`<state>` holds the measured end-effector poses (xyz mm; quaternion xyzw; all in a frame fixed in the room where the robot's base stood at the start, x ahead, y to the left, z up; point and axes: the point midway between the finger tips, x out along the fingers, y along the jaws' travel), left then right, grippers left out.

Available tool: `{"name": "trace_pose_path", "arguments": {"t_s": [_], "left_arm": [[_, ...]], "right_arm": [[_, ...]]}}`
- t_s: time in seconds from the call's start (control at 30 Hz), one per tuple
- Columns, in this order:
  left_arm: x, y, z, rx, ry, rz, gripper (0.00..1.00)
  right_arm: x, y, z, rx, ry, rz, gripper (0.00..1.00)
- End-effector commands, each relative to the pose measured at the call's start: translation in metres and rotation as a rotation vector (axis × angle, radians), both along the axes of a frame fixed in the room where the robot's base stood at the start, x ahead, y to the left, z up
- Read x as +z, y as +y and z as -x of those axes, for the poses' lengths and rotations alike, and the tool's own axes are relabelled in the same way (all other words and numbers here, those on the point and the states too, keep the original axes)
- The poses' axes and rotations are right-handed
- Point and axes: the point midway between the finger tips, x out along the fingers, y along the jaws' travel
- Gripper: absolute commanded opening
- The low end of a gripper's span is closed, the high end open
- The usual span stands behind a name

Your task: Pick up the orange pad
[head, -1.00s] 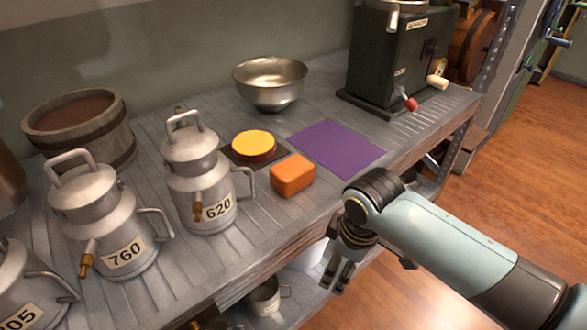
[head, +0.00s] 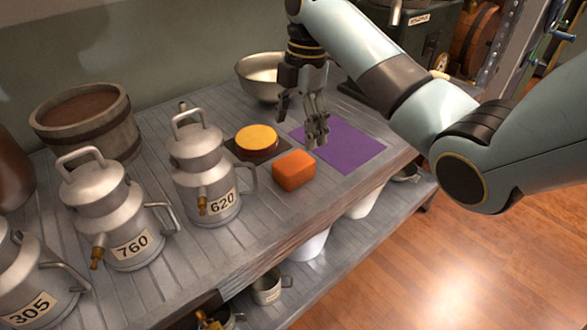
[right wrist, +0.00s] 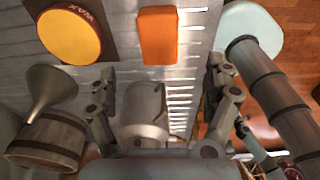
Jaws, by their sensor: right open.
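The orange pad (head: 294,171) is a small rounded block lying on the grey slatted bench, in front of a yellow-topped round piece. It also shows at the top of the right wrist view (right wrist: 158,36). My right gripper (head: 302,135) is open and empty, pointing down above the bench, just behind and slightly right of the pad in the head view. It is apart from the pad. In the right wrist view its two fingers (right wrist: 160,100) stand wide apart with the pad beyond them. My left gripper is out of view.
The yellow-topped wax piece (head: 257,137) sits on a dark square left of the pad. A purple mat (head: 350,150) lies right. Metal can 620 (head: 205,180) stands close left; a steel bowl (head: 256,78) stands behind. A wooden tub (head: 85,125) is further left.

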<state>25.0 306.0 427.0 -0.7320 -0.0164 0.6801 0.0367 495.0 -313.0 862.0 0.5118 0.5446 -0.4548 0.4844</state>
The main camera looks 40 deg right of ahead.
Motion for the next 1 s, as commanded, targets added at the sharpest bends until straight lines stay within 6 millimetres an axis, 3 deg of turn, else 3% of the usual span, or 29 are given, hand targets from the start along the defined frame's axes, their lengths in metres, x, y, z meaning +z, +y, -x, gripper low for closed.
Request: {"name": "trace_pose_path", "arguments": {"t_s": [0.2,0.47,0.7,1.0], "left_arm": [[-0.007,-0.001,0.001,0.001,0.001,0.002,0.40],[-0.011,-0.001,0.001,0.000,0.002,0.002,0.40],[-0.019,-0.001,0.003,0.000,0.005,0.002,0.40],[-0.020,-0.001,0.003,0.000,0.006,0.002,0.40]], "right_arm": [[-0.036,0.004,0.000,0.019,0.006,-0.006,0.85],[-0.060,0.006,-0.001,0.016,0.003,-0.005,0.85],[-0.097,0.009,-0.001,0.017,0.004,-0.004,0.85],[-0.104,0.009,-0.001,0.016,0.002,-0.003,0.85]]}}
